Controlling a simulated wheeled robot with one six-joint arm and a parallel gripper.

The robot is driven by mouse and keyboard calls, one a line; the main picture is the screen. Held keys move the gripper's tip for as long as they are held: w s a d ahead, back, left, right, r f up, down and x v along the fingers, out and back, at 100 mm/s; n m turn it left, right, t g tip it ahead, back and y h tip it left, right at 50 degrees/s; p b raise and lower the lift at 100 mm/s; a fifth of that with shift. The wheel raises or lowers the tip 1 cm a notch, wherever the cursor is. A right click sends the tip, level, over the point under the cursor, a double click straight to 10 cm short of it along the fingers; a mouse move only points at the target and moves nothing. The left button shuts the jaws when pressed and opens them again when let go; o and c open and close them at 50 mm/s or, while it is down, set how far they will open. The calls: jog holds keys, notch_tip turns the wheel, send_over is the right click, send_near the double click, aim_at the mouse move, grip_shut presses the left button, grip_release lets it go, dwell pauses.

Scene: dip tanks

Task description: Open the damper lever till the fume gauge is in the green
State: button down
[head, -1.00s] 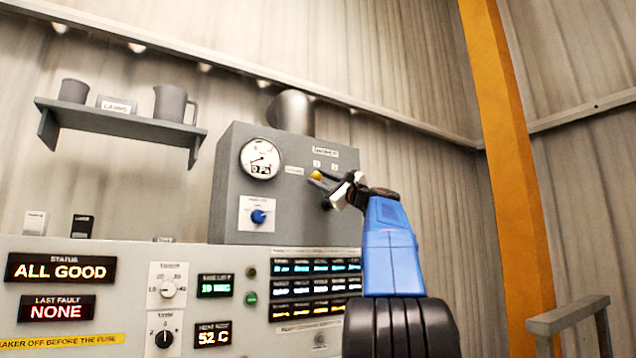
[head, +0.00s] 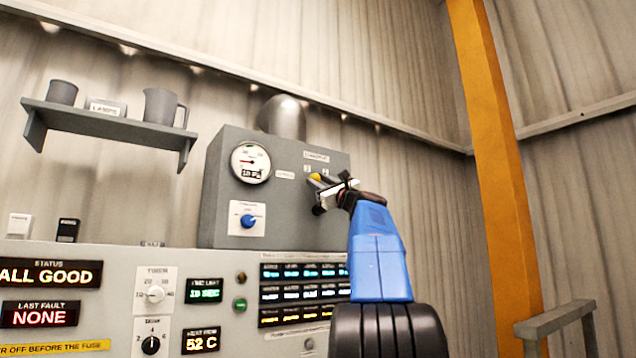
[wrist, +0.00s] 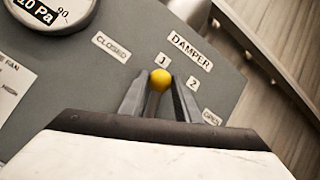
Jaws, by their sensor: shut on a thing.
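The damper lever's yellow knob (head: 315,177) is on the front of the grey box; it also shows in the wrist view (wrist: 160,79). My gripper (head: 322,184) is shut on it, one finger on each side in the wrist view. The knob is just below the mark 1, between the CLOSED label (wrist: 111,47) and the OPEN label (wrist: 212,118). The fume gauge (head: 250,162) is a round white dial at the box's upper left. Its readout shows 10 Pa in the wrist view (wrist: 41,11). I cannot make out a green band.
A blue knob (head: 248,221) sits on a white plate below the gauge. The console below has lit displays (head: 303,292) and dials. A shelf (head: 105,124) with cups is at upper left. An orange post (head: 497,170) and a grey rail (head: 555,318) stand right.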

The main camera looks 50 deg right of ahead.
jog(key=c, duration=1.4)
grip_release()
jog(key=shift+o, duration=0.2)
jog(key=shift+s, duration=0.1)
jog(key=v, duration=1.7)
jog(key=shift+s, duration=0.2)
